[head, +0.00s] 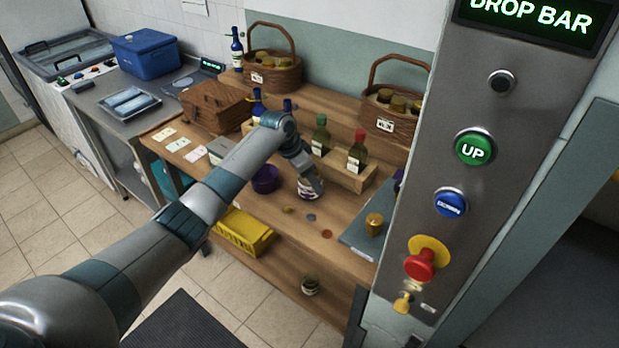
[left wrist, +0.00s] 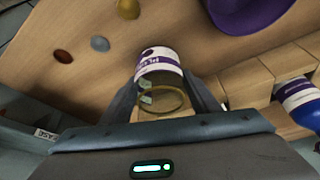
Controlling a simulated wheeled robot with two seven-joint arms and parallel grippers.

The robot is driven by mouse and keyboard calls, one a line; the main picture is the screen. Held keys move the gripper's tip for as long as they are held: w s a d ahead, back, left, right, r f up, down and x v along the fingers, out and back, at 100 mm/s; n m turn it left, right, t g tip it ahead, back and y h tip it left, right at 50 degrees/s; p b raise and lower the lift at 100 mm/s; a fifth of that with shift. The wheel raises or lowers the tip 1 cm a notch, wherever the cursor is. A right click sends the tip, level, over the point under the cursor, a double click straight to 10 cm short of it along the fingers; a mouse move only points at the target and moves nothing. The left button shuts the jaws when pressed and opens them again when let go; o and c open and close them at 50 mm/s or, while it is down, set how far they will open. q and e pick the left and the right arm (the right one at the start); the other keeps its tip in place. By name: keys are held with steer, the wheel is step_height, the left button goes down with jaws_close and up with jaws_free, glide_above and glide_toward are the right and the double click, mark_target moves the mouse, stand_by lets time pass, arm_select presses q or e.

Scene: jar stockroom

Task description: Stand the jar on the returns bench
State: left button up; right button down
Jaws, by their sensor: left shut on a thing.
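My left gripper (head: 305,170) reaches over the wooden bench (head: 345,258) and is shut on a small jar (head: 309,188) with a white and purple label. In the left wrist view the jar (left wrist: 159,65) sits between the two fingers of the gripper (left wrist: 165,95), with a yellowish ring showing on its near part. The jar is close to the bench top; I cannot tell whether it touches it. Another jar (head: 374,224) with a gold lid stands on a blue-grey mat (head: 357,238) at the right. A further jar (head: 311,284) is on the lower shelf. My right gripper is not in view.
A purple bowl (head: 266,180) is left of the held jar. A wooden bottle rack (head: 345,178) stands behind it. Small discs (head: 327,234) lie in front. Baskets (head: 272,75) stand at the back. A control panel (head: 470,150) blocks the right side.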

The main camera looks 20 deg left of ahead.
arm_select(q)
steer(key=shift+f, duration=0.15)
steer(key=o, duration=1.2)
steer(key=b+v, duration=0.2)
steer(key=v, duration=1)
steer(key=shift+b, duration=0.4)
